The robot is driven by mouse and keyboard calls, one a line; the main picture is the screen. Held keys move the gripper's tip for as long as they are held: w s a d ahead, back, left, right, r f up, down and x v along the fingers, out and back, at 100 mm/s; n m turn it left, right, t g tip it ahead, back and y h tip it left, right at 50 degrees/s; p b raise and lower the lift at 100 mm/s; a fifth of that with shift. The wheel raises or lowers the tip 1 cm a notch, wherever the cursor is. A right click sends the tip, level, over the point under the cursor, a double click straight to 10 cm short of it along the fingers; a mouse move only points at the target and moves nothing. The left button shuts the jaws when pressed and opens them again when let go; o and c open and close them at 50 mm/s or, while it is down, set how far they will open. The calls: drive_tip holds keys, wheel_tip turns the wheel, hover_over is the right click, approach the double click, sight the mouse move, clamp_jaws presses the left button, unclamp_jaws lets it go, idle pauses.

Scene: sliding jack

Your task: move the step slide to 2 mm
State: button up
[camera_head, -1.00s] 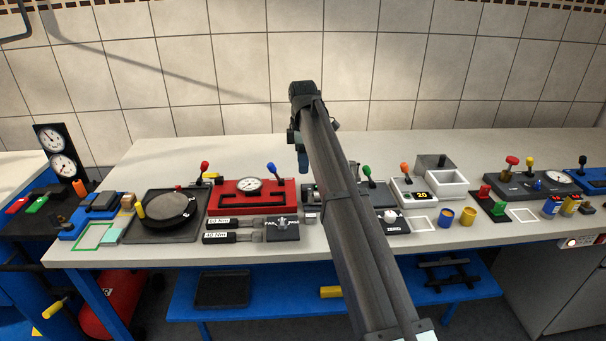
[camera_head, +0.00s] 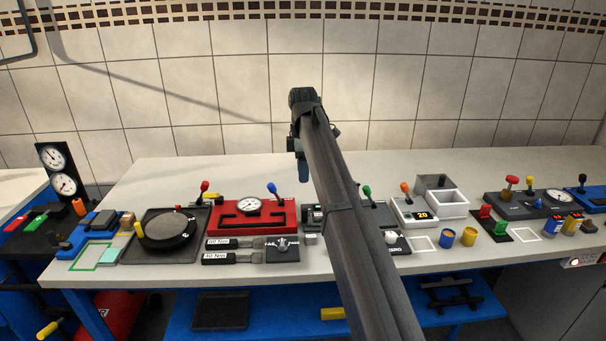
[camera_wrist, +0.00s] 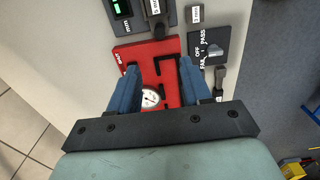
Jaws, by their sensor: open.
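The step slide seems to be part of the dark grey device (camera_head: 314,216) just right of the red gauge box in the head view, partly hidden behind my arm. In the wrist view this device (camera_wrist: 137,20) is cut off by the top edge, with a green display and a dark sliding block (camera_wrist: 155,20) carrying a small white mm label. I cannot read its setting. My gripper (camera_head: 303,172) is above the bench. In the wrist view its blue fingers (camera_wrist: 158,67) are apart and empty, over the red box and short of the device.
The red box (camera_head: 225,217) with a dial and slots lies under my gripper. A FAIL/PASS switch panel (camera_wrist: 209,47) is beside it. Upright levers with red (camera_head: 205,186) and blue (camera_head: 272,188) knobs stand nearby. The bench (camera_head: 240,170) is clear at the back.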

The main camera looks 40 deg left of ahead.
wheel_tip(320, 180, up, 6)
idle(0.6)
idle(0.4)
